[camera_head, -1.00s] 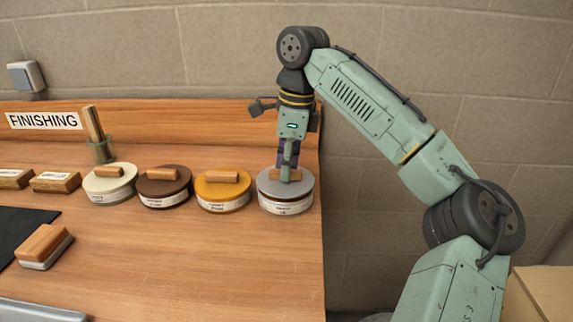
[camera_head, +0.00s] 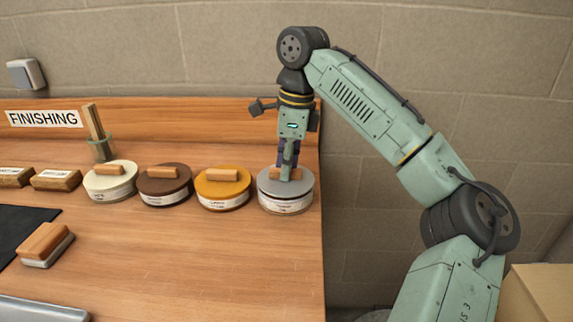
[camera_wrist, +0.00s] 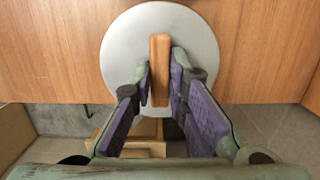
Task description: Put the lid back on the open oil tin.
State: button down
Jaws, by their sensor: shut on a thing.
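A round grey lid (camera_head: 269,186) with a wooden bar handle is on the rightmost tin (camera_head: 286,205), near the right end of the bench. My gripper (camera_head: 288,168) points straight down and is shut on the handle. In the wrist view, my fingers (camera_wrist: 161,80) stand on either side of the wooden handle (camera_wrist: 160,50), over the pale disc of the lid (camera_wrist: 122,50). The lid looks level and lined up with the tin. I cannot tell whether it is fully seated. The tin's inside is hidden.
Three other lidded tins stand in a row to the left: orange (camera_head: 222,195), brown (camera_head: 165,190) and cream (camera_head: 110,185). A jar with sticks (camera_head: 101,148) stands behind them. A wooden block (camera_head: 45,243) lies at front left. The bench front (camera_head: 210,265) is clear.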

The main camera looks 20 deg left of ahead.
jog(key=shift+p, duration=0.3)
dwell(0.6)
jog(key=c, duration=1.5)
grip_release()
jog(key=o, duration=0.5)
jog(key=shift+r+p, duration=3.3)
jog(key=shift+r, duration=0.2)
